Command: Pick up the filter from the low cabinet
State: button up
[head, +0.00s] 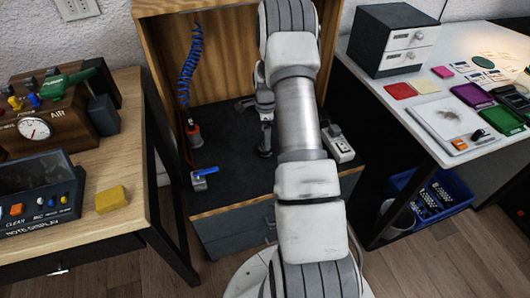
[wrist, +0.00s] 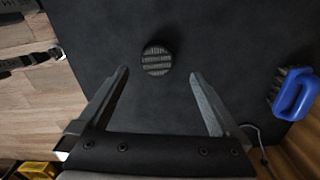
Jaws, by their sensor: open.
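The filter (wrist: 157,60) looks like a small round dark disc with a ribbed top. In the wrist view it lies on the dark top of the low cabinet (wrist: 230,35). My gripper (wrist: 158,74) is open and empty, its two fingers spread to either side. In that view the filter shows just past the fingertips, roughly centred between them, with a gap on each side. In the head view my arm reaches over the low cabinet (head: 232,122) and my gripper (head: 265,140) points down at its top. I cannot pick the filter out clearly there.
A blue-handled item (wrist: 294,94) lies right of my gripper in the wrist view. In the head view, a blue-handled piece (head: 203,178) and a coiled blue hose (head: 190,65) are left, and a white power strip (head: 338,145) is right. Wooden panels wall the cabinet top.

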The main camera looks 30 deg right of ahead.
jog(key=f, duration=0.1)
jog(key=f+b, duration=0.1)
jog(key=f, duration=0.1)
jog(key=f+b, duration=0.1)
jog(key=f, duration=0.1)
jog(key=shift+s+a+f, duration=0.2)
jog(key=shift+a, duration=0.05)
jog(key=shift+r, duration=0.1)
jog(key=c, duration=1.4)
